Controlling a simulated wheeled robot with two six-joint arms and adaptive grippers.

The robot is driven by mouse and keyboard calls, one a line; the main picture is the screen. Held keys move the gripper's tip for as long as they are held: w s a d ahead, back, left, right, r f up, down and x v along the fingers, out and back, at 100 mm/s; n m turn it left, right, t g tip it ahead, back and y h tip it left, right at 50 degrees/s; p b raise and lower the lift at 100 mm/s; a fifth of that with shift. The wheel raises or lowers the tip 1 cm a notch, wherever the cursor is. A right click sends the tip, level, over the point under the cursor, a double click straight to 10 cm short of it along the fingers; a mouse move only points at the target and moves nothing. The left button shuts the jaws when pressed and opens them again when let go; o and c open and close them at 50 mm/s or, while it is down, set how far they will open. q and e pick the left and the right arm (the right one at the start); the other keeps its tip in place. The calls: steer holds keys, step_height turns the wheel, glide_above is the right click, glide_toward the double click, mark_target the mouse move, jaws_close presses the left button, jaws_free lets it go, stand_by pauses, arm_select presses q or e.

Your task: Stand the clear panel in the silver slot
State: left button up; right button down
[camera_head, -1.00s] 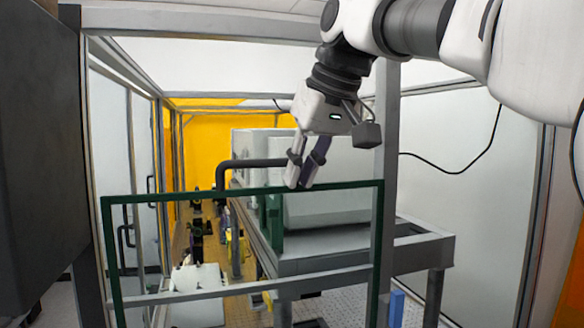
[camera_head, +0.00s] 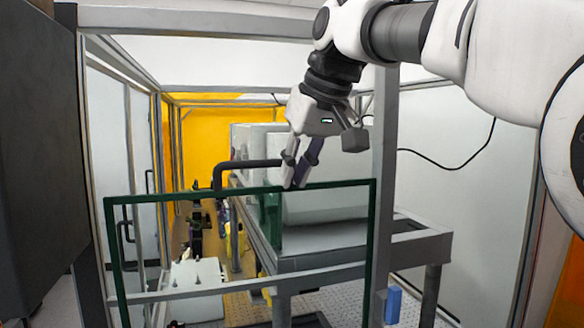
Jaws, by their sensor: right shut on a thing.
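The clear panel (camera_head: 240,240) is a large see-through sheet with a dark green edge, upright in front of me in the head view. Its top edge runs across the middle of the picture and its lower edge is out of frame. My right gripper (camera_head: 294,186) reaches down from the upper right and is shut on the panel's top edge, right of its middle. My left gripper is not in view. I cannot make out the silver slot.
Through the panel I see a grey metal frame (camera_head: 420,245) with a pale cylinder (camera_head: 325,185). A grey post (camera_head: 384,150) stands close to the panel's right edge. A dark block (camera_head: 35,150) fills the left side. A blue object (camera_head: 394,304) sits low at right.

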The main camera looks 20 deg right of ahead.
stand_by(0.4)
steer(key=shift+w+a+f, duration=0.1)
steer(key=shift+w+f, duration=0.3)
steer(key=shift+f, duration=0.25)
stand_by(0.4)
stand_by(0.5)
steer(key=shift+p, duration=0.35)
